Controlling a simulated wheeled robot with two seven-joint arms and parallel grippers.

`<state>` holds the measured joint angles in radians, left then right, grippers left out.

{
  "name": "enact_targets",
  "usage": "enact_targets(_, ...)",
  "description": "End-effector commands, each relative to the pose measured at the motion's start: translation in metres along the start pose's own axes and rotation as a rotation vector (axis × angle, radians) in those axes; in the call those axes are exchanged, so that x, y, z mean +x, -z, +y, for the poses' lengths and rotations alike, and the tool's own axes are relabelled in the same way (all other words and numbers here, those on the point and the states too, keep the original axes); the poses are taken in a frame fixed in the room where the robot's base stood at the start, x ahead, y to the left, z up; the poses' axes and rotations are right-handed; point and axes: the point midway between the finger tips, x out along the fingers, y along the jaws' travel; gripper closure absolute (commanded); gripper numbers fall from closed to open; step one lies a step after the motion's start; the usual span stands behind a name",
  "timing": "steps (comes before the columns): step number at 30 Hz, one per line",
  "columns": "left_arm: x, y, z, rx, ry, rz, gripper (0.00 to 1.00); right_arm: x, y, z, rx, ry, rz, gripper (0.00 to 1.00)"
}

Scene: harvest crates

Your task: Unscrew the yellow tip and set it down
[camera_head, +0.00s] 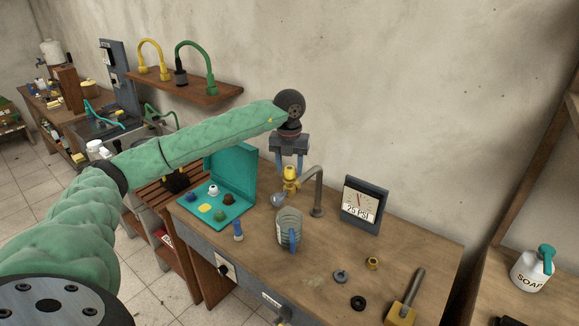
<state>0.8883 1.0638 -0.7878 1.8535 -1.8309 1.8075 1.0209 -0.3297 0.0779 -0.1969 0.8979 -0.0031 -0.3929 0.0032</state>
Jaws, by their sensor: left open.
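A yellow tip (291,178) sits at the upper end of the grey spout's (318,190) branch, above the workbench. My left gripper (289,170) points down from above, its two blue fingers open on either side of the yellow tip. I cannot tell whether the fingers touch it. A grey rounded piece (279,199) shows just below and left of the tip. My right gripper is out of view.
A clear jug with a blue handle (289,230) stands below the spout. A teal case (230,185) with coloured parts lies open at left. Small rings and a yellow-headed tool (401,312) lie at front right.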

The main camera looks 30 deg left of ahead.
Motion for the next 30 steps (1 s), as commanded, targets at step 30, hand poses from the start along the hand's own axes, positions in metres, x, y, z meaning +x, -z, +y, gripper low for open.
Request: enact_targets(30,0.000,0.000,0.000,0.467,0.000,0.001,0.79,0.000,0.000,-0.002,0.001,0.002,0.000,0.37)
